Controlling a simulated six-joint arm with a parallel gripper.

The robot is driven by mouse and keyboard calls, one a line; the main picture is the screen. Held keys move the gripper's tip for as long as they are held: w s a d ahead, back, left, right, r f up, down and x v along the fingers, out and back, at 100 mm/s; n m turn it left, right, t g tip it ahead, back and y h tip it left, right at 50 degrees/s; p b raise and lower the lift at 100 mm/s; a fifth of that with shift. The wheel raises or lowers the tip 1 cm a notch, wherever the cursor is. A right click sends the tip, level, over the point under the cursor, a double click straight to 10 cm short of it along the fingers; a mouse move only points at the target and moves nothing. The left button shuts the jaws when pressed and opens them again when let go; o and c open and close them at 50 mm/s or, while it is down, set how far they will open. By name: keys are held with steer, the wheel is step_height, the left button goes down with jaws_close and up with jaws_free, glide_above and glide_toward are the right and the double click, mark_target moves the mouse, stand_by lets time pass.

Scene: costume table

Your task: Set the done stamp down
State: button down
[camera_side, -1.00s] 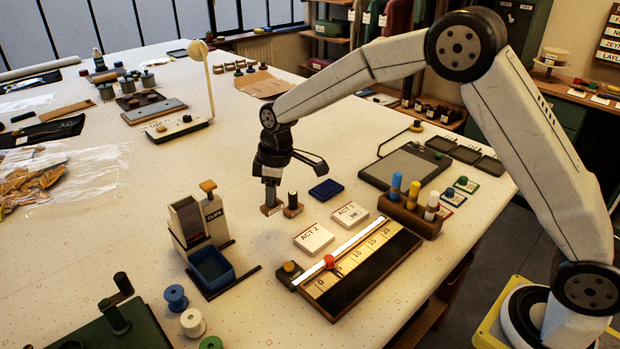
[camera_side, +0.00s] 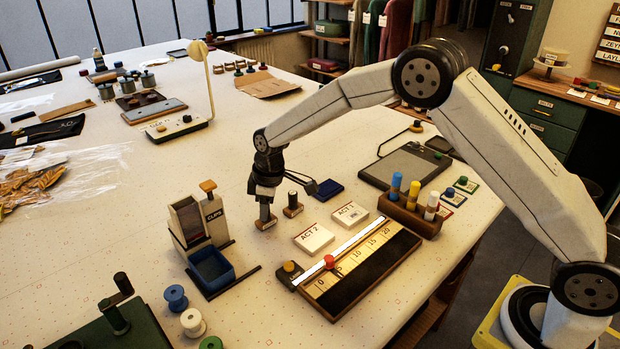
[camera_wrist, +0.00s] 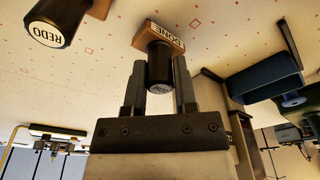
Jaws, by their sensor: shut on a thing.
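The done stamp (camera_wrist: 160,38) has a wooden base lettered DONE and a dark handle. In the wrist view its handle is between the two fingers of my gripper (camera_wrist: 159,88), which is shut on it. In the side view my gripper (camera_side: 265,203) points straight down and the done stamp's base (camera_side: 266,223) is upright at or just above the white table top (camera_side: 235,310). I cannot tell whether it touches. The redo stamp (camera_side: 293,206) stands upright just to the right, apart from it, and shows large in the wrist view (camera_wrist: 57,22).
A clips dispenser (camera_side: 196,218) with a blue bin stands to the left. The ACT 2 block (camera_side: 313,238) and ACT 1 block (camera_side: 350,214) lie to the right, with a dark blue pad (camera_side: 327,190) behind. Bare table lies around the done stamp's front and left.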

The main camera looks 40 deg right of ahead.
mark_target(274, 219)
steer(key=shift+f, duration=0.2)
steer(key=shift+c, duration=2)
jaws_free()
steer(key=shift+r, duration=0.1)
step_height(274, 219, up, 12)
steer(key=s+d, duration=0.1)
steer(key=shift+s, duration=0.15)
steer(key=shift+d, duration=0.1)
steer(key=shift+s+d, duration=0.1)
steer(key=s+d+f+m, duration=0.2)
steer(key=s+d+m, duration=0.1)
steer(key=s, duration=0.5)
steer(key=s+d+f+m+t, duration=0.1)
steer(key=s+d+f+m, duration=0.1)
steer(key=s, duration=0.7)
steer(key=s+d+f+m+h, duration=0.1)
steer(key=s+d+m, duration=0.3)
steer(key=s, duration=0.5)
steer(key=shift+f, duration=0.7)
